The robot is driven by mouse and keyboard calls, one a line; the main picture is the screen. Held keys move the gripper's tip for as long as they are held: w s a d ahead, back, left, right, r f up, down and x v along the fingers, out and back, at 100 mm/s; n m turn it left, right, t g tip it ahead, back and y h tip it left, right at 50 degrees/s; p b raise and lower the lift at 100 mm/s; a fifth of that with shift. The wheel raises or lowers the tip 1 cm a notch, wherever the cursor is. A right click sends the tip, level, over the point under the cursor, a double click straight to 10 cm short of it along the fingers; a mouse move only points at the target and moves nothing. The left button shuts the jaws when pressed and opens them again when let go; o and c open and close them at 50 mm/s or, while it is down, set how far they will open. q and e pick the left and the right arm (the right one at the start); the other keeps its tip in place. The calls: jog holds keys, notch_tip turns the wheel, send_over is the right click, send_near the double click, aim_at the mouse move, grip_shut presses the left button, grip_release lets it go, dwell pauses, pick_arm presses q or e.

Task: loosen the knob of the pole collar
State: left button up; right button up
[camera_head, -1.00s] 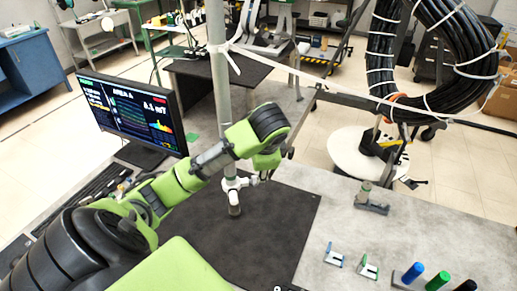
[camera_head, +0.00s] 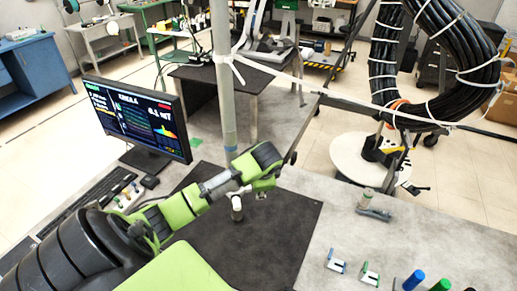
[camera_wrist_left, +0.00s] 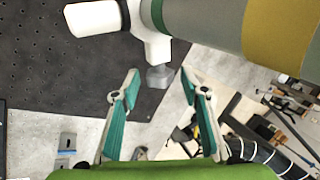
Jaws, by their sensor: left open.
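The grey pole (camera_head: 228,110) stands upright at the dark mat; my left arm crosses in front of its lower part. In the left wrist view the pole (camera_wrist_left: 215,22) has a yellow band, and the white collar (camera_wrist_left: 151,38) is around it. A white cylinder end (camera_wrist_left: 92,18) sticks out to the left. The small grey knob (camera_wrist_left: 159,77) sits on the collar's stem, facing my gripper. My left gripper (camera_wrist_left: 160,84) is open, its teal-padded fingers spread on either side of the knob, with nothing gripped. In the head view the collar is mostly hidden behind my arm. My right gripper is not shown.
A monitor (camera_head: 140,117) and keyboard stand left of the pole. The dark mat (camera_head: 265,240) is mostly bare. Brackets (camera_head: 337,262) and coloured cylinders (camera_head: 414,280) sit at the front right. A cable coil (camera_head: 470,65) hangs at the back right. A white strap ties to the pole.

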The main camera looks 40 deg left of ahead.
pick_arm(q)
jog(key=shift+c, duration=0.3)
jog(key=c, duration=1)
jog(key=shift+c, duration=0.2)
jog(key=shift+s+f, duration=0.1)
jog(key=shift+d+f+t+y+b, duration=0.15)
jog(key=shift+d+t+y+b, duration=0.15)
jog(key=shift+t+y, duration=0.55)
jog(key=shift+s+d+f+t+y+b, duration=0.1)
jog(key=shift+f+t+y+b, duration=0.1)
jog(key=shift+t+y+b, duration=0.35)
jog(key=shift+s+f+t+y+b, duration=0.15)
jog(key=shift+t+y+b, duration=0.2)
jog(key=shift+y, duration=0.25)
jog(key=shift+f+t+y+b, duration=0.2)
jog(key=shift+t+y+b, duration=1.15)
jog(key=shift+b, duration=2.55)
jog(key=shift+f+t+y+b, duration=0.2)
jog(key=shift+t+y+b, duration=1.05)
jog(key=shift+b, duration=2.6)
jog(key=shift+f+t+y+b, duration=0.2)
jog(key=shift+t+y+b, duration=0.45)
jog(key=shift+y+b, duration=2.3)
